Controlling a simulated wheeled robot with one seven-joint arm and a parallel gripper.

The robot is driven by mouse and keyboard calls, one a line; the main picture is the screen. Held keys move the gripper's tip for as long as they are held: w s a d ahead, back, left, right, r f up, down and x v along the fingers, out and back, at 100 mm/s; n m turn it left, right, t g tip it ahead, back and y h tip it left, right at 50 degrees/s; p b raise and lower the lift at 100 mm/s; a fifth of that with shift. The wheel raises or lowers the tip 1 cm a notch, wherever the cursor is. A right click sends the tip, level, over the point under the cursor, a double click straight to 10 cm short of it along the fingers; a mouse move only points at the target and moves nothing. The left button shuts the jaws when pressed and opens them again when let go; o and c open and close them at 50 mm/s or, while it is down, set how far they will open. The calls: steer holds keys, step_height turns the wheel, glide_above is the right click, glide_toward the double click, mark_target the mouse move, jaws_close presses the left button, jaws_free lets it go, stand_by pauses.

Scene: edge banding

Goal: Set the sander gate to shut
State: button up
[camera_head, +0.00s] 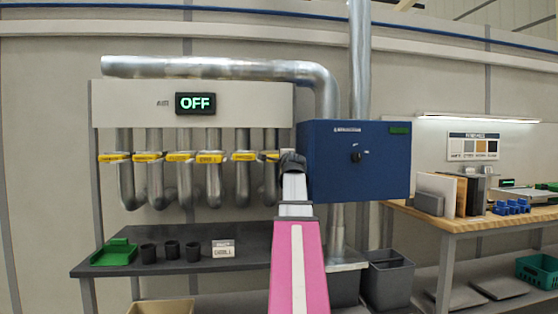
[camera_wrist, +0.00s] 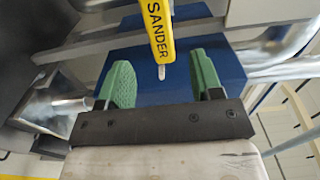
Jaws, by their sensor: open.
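The yellow sander gate handle (camera_wrist: 158,32), lettered SANDER, reaches down from the top of the wrist view. Its pale tip ends between the two green fingers of my gripper (camera_wrist: 160,66). The fingers are open, with a gap on each side of the handle; I cannot tell how deep it sits between them. In the head view my gripper (camera_head: 293,163) is at the right end of a row of yellow gate handles (camera_head: 180,156) on vertical metal pipes. The rightmost handle (camera_head: 267,156) there is partly hidden by it.
A blue cabinet (camera_head: 355,180) with a black knob stands close to the right of my gripper. A display (camera_head: 195,103) above the pipes reads OFF. A dark shelf (camera_head: 180,265) below holds a green tray and black cups. A wooden bench (camera_head: 455,225) stands at right.

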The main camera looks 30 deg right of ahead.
mark_target(276, 157)
steer(key=x, duration=1)
steer(key=shift+w+d, duration=0.15)
steer(key=shift+w, duration=0.25)
